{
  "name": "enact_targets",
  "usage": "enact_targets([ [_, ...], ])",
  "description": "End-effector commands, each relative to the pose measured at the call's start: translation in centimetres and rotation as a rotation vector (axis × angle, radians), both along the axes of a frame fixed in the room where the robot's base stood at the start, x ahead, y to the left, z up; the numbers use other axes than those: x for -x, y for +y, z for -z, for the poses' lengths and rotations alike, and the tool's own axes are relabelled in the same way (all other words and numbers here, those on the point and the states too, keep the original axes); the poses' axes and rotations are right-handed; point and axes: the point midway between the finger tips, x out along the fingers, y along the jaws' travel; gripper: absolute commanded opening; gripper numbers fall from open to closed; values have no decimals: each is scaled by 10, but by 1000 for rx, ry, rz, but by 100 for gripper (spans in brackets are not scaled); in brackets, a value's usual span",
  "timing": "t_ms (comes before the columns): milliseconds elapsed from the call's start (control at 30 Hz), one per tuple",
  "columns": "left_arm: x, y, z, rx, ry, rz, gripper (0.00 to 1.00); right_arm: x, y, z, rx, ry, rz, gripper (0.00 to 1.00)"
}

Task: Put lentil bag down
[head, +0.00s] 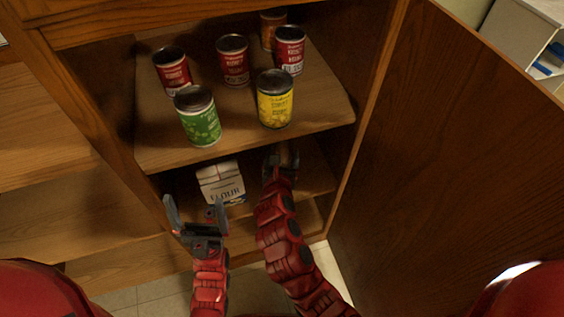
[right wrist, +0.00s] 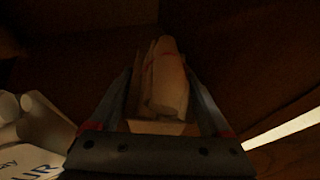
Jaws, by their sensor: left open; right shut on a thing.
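My right gripper (head: 281,168) reaches into the lower shelf of the open cabinet, under the upper shelf board. In the right wrist view its fingers (right wrist: 170,105) are shut on a pale brownish bag (right wrist: 166,80), which I take to be the lentil bag. The bag stands roughly upright between the fingers. The picture is dark, and I cannot tell whether the bag touches the shelf. In the head view the bag is mostly hidden by the gripper and the shelf edge. My left gripper (head: 199,217) is open and empty, in front of the lower shelf.
A white flour bag (head: 221,183) stands on the lower shelf (head: 316,178), left of my right gripper; it also shows in the right wrist view (right wrist: 32,160). Several cans, including a green can (head: 198,116) and yellow can (head: 274,99), stand on the upper shelf (head: 323,101). The open door (head: 440,150) is at right.

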Motion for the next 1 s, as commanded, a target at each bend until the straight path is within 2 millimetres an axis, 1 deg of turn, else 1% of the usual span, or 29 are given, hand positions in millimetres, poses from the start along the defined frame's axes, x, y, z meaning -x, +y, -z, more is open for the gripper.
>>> enact_targets([
  [33,0,0,6,0,0,0,100,0,0,10,0,0,0,0],
  [100,0,0,12,0,0,0,100,0,0,21,-2,0,2,0],
  [167,0,0,15,0,0,0,100,0,0,27,-2,0,2,0],
  [533,0,0,12,0,0,0,100,0,1,28,1,-4,-2,0],
  [567,0,0,12,0,0,0,100,0,1,29,-1,-3,-2,86],
  [600,0,0,12,0,0,0,100,0,1,28,-1,-3,-2,94],
  [633,0,0,12,0,0,0,100,0,1,29,-1,-3,-2,99],
  [667,0,0,12,0,0,0,100,0,1,29,-1,-3,-2,100],
  [933,0,0,14,0,0,0,100,0,1,27,-3,-2,0,100],
  [1000,0,0,10,0,0,0,100,8,2,24,1,0,-3,100],
])
